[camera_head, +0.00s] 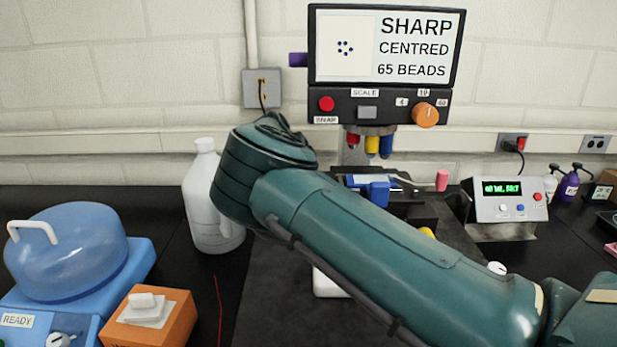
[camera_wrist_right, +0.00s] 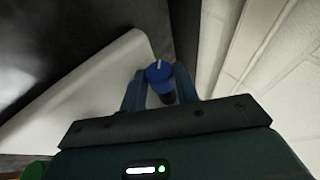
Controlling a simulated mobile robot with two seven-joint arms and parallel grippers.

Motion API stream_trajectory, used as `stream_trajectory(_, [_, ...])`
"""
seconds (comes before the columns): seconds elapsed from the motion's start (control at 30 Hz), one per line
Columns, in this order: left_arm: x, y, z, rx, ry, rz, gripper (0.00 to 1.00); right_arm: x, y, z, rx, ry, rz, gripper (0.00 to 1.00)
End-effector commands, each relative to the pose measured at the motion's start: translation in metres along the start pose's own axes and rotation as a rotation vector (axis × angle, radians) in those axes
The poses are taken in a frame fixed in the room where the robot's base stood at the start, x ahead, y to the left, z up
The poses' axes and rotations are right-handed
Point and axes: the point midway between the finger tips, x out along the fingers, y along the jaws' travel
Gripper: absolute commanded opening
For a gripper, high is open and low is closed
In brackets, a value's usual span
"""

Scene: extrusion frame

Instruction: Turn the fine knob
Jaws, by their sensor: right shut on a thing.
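In the right wrist view, a blue knob (camera_wrist_right: 157,68) with a white line on its face sits between the two fingers of my right gripper (camera_wrist_right: 160,80). The gripper is shut on it. In the head view, my right arm reaches across the middle, hiding the gripper, the knob and much of the microscope. The microscope's screen (camera_head: 385,45) reads SHARP, CENTRED, 65 BEADS, with a cluster of dark dots at left. Coloured objectives (camera_head: 370,143) hang below it over the stage (camera_head: 375,185). My left gripper is not in view.
A white bottle (camera_head: 205,200) stands left of my arm's elbow. A blue centrifuge-like device (camera_head: 70,250) and an orange box (camera_head: 160,325) are at front left. A grey control box (camera_head: 505,200) with a green display stands at right, with small bottles (camera_head: 570,185) beyond it.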

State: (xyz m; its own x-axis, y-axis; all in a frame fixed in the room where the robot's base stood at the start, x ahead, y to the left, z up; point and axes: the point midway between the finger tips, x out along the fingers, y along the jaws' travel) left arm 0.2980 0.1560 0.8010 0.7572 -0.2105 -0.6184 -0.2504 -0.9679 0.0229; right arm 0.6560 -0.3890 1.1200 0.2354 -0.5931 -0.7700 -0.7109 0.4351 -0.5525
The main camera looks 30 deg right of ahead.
Motion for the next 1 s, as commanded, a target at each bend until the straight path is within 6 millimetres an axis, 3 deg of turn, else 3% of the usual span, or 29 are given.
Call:
stream_trajectory(0.5, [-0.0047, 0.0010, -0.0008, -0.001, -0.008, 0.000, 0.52, -0.0002, 0.0047, 0.0005, 0.097, -0.003, -0.237, 0.08])
stream_trajectory(1.0, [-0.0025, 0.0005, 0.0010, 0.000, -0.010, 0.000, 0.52, 0.0012, 0.0068, 0.0009, 0.139, -0.001, -0.335, 0.08])
